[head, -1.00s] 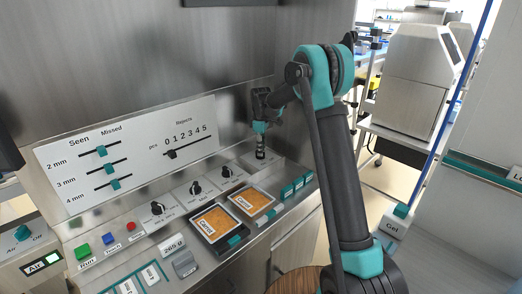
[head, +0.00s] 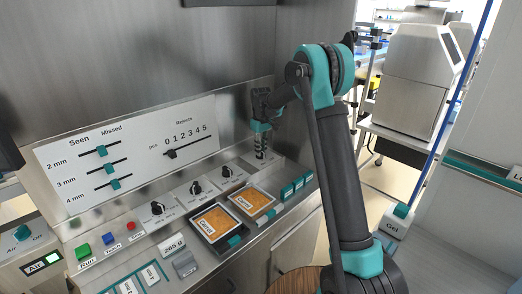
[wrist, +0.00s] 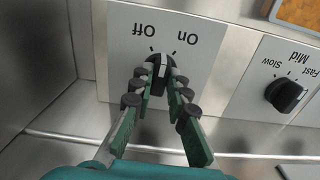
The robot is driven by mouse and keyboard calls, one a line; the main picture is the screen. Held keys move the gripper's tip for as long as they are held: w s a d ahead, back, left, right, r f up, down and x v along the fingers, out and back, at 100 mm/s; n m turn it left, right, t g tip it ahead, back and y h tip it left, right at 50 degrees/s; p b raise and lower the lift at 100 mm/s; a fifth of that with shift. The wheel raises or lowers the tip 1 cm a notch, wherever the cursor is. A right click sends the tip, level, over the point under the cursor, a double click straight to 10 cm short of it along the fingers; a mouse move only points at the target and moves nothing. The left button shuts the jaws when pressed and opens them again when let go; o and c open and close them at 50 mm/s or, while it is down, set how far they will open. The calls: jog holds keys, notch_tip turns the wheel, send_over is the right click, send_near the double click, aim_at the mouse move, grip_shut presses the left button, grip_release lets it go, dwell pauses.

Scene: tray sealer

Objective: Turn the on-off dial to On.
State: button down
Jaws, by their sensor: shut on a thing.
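The on-off dial (wrist: 158,76) is a dark knob with a pale pointer line, on a white plate (wrist: 122,48) whose labels Off and On appear upside down in the wrist view. The pointer points up toward the label side, roughly between the two marks; I cannot tell its exact setting. My gripper (wrist: 160,88) is shut on the dial, one finger on each side. In the head view my gripper (head: 261,153) points down at the panel's right end and hides the dial.
A Slow-Mid-Fast dial (wrist: 286,94) sits right of the on-off dial in the wrist view. In the head view, several black dials and two orange-filled trays (head: 208,238) lie left and in front of my gripper. A steel wall stands close behind.

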jog(key=m, duration=0.5)
jog(key=shift+m, duration=0.4)
dwell(0.3)
jog(key=c, duration=1.5)
grip_release()
notch_tip(320, 180, up, 12)
